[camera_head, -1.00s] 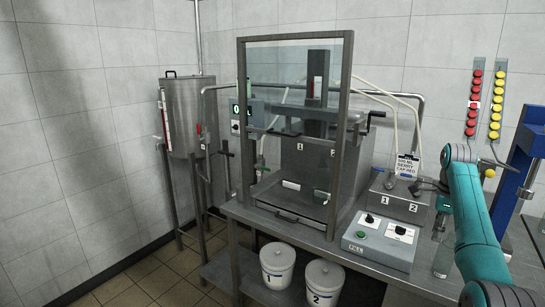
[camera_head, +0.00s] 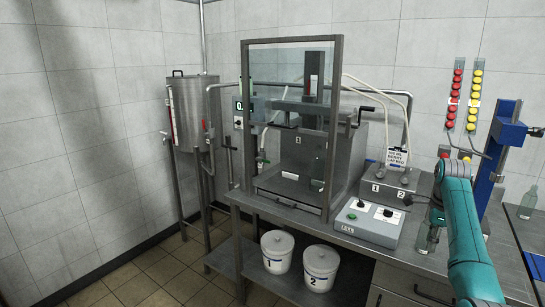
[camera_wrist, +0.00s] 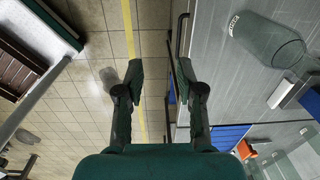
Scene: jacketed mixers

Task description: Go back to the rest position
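My teal arm (camera_head: 465,225) stands at the right of the head view, in front of the bench's right part. My gripper (camera_wrist: 159,75) shows in the wrist view with its two dark fingers apart and nothing between them. In the head view the fingers cannot be made out clearly. A clear glass bottle (camera_head: 427,238) stands on the bench just left of my arm. A large clear bottle (camera_wrist: 268,40) shows at the upper right of the wrist view, apart from the fingers.
The framed press cabinet (camera_head: 337,150) stands on the steel bench, with a green bottle (camera_head: 318,168) inside. A control box (camera_head: 368,222) sits beside it. Two white buckets (camera_head: 321,267) stand below. A blue stand (camera_head: 492,165) and another bottle (camera_head: 528,203) are at right. Floor at left is clear.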

